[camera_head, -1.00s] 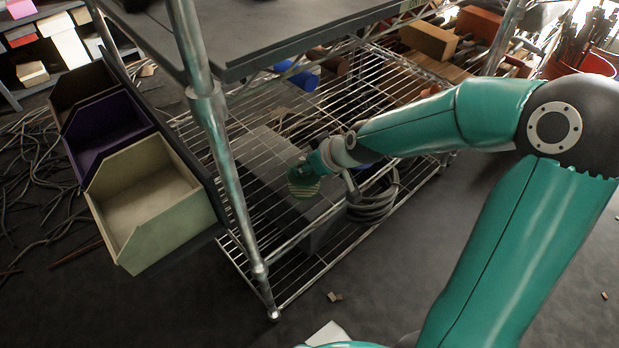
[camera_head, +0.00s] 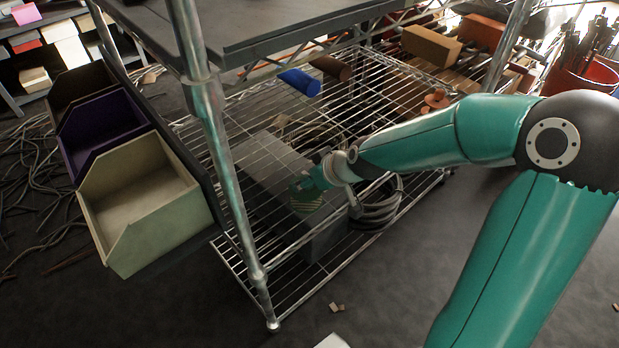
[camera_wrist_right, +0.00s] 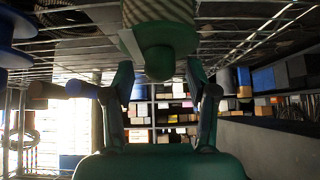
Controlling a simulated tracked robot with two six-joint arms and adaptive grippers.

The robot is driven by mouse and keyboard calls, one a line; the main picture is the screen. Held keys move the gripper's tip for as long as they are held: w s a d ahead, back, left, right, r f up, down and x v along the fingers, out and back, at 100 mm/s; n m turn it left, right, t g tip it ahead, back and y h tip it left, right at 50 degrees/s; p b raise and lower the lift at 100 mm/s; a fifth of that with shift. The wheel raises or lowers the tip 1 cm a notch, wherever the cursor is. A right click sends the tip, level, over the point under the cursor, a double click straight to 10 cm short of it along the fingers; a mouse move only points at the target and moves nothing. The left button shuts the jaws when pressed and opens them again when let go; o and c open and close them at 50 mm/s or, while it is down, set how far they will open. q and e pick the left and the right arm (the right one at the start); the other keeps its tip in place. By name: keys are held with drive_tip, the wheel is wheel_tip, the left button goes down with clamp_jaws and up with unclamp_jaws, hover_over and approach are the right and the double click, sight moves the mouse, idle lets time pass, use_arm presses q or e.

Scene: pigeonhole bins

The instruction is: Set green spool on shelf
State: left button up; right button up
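The green spool (camera_head: 306,204), with a pale striped winding, is at the tip of my right gripper (camera_head: 308,186) in the head view, over the wire shelf (camera_head: 358,84). In the right wrist view the spool (camera_wrist_right: 160,58) is centred at the top. The fingers of the right gripper (camera_wrist_right: 160,80) stand apart with their tips at both sides of it. Whether the spool touches the shelf cannot be told. My left gripper is not in view.
A blue cylinder (camera_head: 300,82) and a brown one (camera_head: 331,68) lie at the back of the rack. A grey box (camera_head: 262,165) and a cable coil (camera_head: 377,208) are close to the gripper. A metal post (camera_head: 232,190) and a cream bin (camera_head: 140,205) stand left.

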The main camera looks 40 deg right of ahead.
drive_tip(key=shift+r, duration=0.1)
drive_tip(key=shift+s+r, duration=0.1)
drive_tip(key=shift+r, duration=0.1)
drive_tip(key=p+v, duration=0.3)
drive_tip(key=v, duration=0.8)
drive_tip(key=shift+s+r, duration=0.2)
drive_tip(key=shift+s, duration=0.05)
